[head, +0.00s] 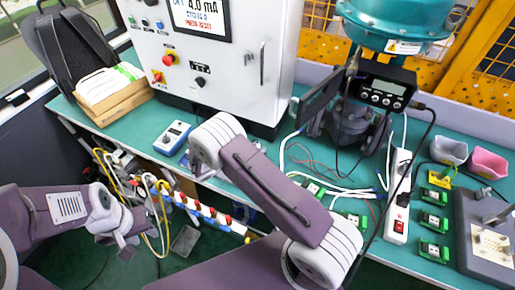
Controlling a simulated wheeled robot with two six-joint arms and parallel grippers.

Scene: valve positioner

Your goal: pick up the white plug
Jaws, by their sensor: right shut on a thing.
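I cannot make out the white plug for certain. My right arm reaches across the middle of the head view. Its gripper (198,170) is mostly hidden below the pale wrist, over the front edge of the bench near the blue-and-white handheld meter. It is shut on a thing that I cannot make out. My left gripper (126,238) is at the lower left, below the bench edge and beside the yellow and white cables. Its fingers are too unclear to tell whether they are open.
A green bench (355,205) carries a white control cabinet (215,65), a valve with its positioner (385,92), a white power strip (397,205) and several green modules. A rack of coloured connectors (205,212) and loose cables sit below the front edge. A grey fixture (485,240) stands at right.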

